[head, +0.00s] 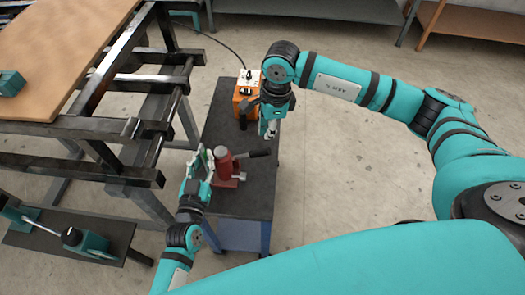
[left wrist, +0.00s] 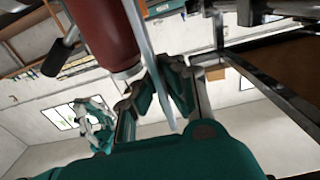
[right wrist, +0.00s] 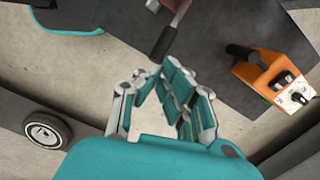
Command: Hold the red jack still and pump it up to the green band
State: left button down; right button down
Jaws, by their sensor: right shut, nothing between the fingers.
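The red jack (head: 223,162) stands upright on the dark top of a small cart (head: 240,205). Its dark-gripped handle (head: 258,154) points right. My left gripper (head: 203,158) is just left of the jack, beside a thin pale upright plate. In the left wrist view the jack's red body (left wrist: 103,35) is close and this plate (left wrist: 150,70) crosses in front of the fingers; whether they grip it is unclear. No green band is readable. My right gripper (head: 269,134) is shut and empty, behind the handle's end; the handle (right wrist: 165,40) lies beyond its fingertips in the right wrist view.
An orange control box (head: 246,95) with a knob and a cable stands at the cart's back. A dark metal frame with a wooden top (head: 60,45) is close on the left. A low bench (head: 70,235) stands front left. Open floor (head: 345,165) is to the right.

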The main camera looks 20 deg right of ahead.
aim_at(266, 155)
jog(key=shift+a+f, duration=0.2)
jog(key=shift+f, duration=1.6)
jog(key=shift+a+f, duration=0.2)
jog(key=shift+f, duration=1.55)
jog(key=shift+f, duration=2.2)
jog(key=d, duration=0.2)
jog(key=d+r, duration=0.1)
jog(key=shift+s, duration=0.3)
